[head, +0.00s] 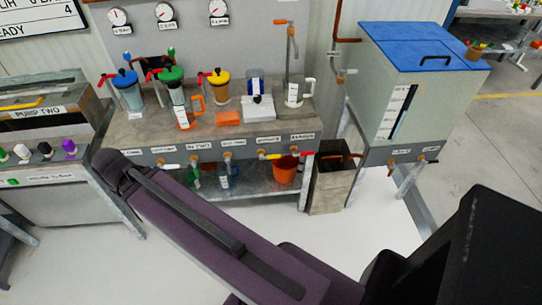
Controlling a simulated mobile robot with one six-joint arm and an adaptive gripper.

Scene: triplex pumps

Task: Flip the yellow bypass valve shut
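A small yellow valve handle (269,156) shows on the front edge of the workbench (232,145), under a row of white labels. It looks roughly level, but it is small, and I cannot read its label or tell its exact setting. A red valve handle (306,154) sits just to its right. My purple arm crosses the lower middle of the picture, in front of and below the bench. My gripper is not in view.
Jugs with blue, green and yellow lids stand on the bench. An orange bucket (286,170) sits on the lower shelf, below the yellow handle. A waste bin (331,178) stands right of the bench, and a blue-topped tank (415,90) beyond it. The pale floor in front looks clear.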

